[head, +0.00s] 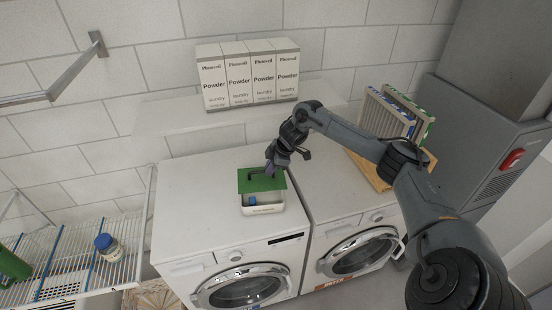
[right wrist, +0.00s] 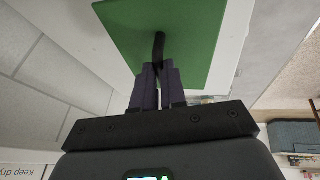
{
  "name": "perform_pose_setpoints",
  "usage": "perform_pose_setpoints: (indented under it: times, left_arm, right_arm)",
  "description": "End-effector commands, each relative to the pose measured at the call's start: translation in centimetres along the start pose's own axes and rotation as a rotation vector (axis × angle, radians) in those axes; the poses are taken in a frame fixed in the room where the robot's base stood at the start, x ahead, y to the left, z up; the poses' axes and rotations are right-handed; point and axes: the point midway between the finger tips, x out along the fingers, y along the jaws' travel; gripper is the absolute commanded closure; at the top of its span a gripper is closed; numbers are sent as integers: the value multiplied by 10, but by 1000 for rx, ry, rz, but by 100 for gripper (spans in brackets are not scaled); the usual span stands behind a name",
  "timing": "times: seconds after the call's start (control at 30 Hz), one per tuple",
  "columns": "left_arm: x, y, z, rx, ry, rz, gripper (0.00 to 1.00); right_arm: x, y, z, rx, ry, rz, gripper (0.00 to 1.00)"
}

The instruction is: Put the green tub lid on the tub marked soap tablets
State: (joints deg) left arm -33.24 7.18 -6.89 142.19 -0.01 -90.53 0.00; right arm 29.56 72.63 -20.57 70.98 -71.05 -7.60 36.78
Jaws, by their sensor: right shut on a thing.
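The green tub lid (head: 261,181) is a flat square with a dark handle on top. My right gripper (head: 270,166) is shut on the lid's handle; in the right wrist view the purple fingers (right wrist: 158,80) close on the dark handle of the green lid (right wrist: 190,35). The white tub (head: 263,209) stands on the left washing machine, with small print on its front that is too small to read. The lid is over the back part of the tub, and the front of the opening shows with something blue inside. Whether lid and rim touch, I cannot tell. My left gripper is out of view.
Powder boxes (head: 248,78) stand on the wall shelf above. A wooden rack with upright panels (head: 392,125) is on the right machine. A wire rack at left holds a blue-lidded jar (head: 108,247). The left machine's top (head: 195,195) is clear around the tub.

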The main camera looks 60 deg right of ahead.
Motion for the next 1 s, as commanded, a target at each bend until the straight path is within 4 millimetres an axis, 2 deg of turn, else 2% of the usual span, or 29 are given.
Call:
perform_pose_setpoints:
  times: [0.47, 0.7, 1.0]
  left_arm:
    - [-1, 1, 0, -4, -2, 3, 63]
    - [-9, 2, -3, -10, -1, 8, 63]
    - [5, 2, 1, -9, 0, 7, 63]
  right_arm:
    - [1, 0, -1, 1, 1, 0, 100]
    - [-1, 0, -2, 1, 0, -2, 100]
    - [22, -6, 8, 0, 0, -2, 100]
